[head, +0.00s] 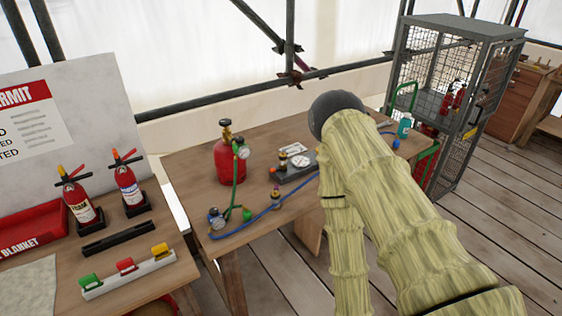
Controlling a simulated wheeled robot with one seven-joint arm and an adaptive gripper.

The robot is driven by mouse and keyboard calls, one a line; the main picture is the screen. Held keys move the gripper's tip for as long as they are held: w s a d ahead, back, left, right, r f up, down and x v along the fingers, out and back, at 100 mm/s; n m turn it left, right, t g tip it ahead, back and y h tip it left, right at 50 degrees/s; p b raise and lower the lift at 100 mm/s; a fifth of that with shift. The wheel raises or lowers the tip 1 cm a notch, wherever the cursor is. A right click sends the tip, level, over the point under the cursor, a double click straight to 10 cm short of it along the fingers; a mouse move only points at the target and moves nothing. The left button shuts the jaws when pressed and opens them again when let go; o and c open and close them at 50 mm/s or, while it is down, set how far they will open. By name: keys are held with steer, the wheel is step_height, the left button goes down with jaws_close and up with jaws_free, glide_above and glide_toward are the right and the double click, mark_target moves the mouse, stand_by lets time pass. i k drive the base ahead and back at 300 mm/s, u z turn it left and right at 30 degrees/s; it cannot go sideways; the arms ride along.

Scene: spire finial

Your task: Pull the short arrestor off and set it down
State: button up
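The wooden bench (185,185) carries a red gas cylinder (228,163) with a gauge and a green hose. A small brass-coloured fitting (276,195) stands upright by the blue hose (255,220). A gauge fitting (216,218) lies near the bench's front left. A grey device (298,166) with a white dial stands right of the cylinder, with small fittings at its left side. I cannot tell which fitting is the short arrestor. My arm, in a pale green sleeve, crosses the right part of the bench and hides some of it. My gripper does not show.
Two extinguishers (78,200) (130,185), a red box (30,235) and a rack of coloured clips (128,273) stand on the left table. A mesh cage (455,85) stands at the back right. A teal bottle (404,127) stands near the bench's right end.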

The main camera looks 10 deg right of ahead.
mark_target(282, 164)
steer(key=z, duration=2.1)
steer(key=i, duration=1.25)
steer(key=u, duration=3.2)
